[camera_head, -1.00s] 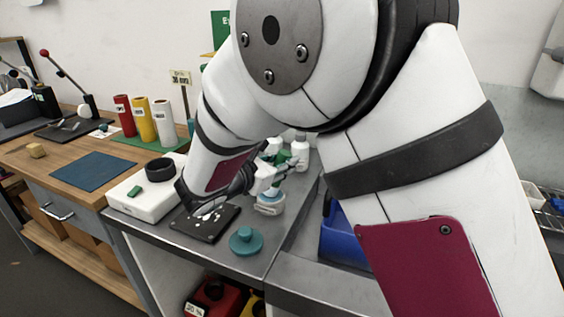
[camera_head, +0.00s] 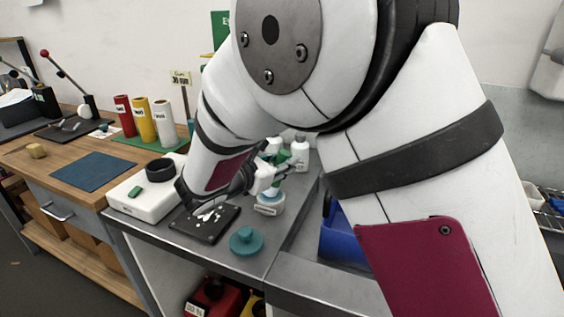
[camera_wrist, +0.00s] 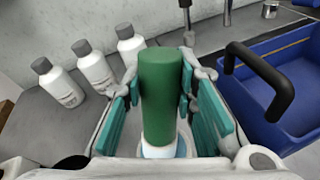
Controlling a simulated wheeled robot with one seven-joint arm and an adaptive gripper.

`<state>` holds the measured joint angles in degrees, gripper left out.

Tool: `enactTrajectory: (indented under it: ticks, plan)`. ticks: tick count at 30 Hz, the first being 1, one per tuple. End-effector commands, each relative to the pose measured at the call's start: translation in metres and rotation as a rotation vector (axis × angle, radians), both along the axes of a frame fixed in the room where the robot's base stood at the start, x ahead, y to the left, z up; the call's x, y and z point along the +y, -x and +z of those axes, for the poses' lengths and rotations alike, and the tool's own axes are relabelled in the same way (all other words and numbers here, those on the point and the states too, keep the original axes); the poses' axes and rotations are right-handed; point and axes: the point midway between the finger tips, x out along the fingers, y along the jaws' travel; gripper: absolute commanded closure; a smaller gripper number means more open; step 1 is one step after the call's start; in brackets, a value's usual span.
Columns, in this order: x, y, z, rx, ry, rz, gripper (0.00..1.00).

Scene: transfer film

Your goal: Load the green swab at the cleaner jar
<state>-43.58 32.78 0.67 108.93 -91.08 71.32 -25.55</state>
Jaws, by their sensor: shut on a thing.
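The green swab (camera_wrist: 160,95) stands between the teal-padded fingers of my gripper (camera_wrist: 162,108) in the wrist view. My gripper is shut on it. The cleaner jar (camera_head: 270,205) is a pale jar with a label and a blue-green upper part, on the grey bench in the head view. My gripper (camera_head: 274,185) is right at the jar's top. A pale blue and white rim shows below the swab in the wrist view. The swab's lower end is hidden, so I cannot tell whether it is inside the jar. A teal lid (camera_head: 246,241) lies in front of the jar.
A black plate (camera_head: 193,231) with white bits lies left of the jar. White bottles (camera_wrist: 93,66) stand behind my gripper. A blue bin (camera_wrist: 265,105) with a dark handle is at the right. A white device (camera_head: 133,206) with a black ring stands farther left.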

Motion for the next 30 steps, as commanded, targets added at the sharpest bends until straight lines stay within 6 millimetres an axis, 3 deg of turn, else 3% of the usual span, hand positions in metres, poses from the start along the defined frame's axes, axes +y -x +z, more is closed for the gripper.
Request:
enactTrajectory:
  ticks: [24,30]
  plan:
    - [0.0,0.0,0.063,-0.006,-0.002,0.0,0.98]
    - [0.0,-0.001,0.067,-0.005,-0.002,0.0,0.98]
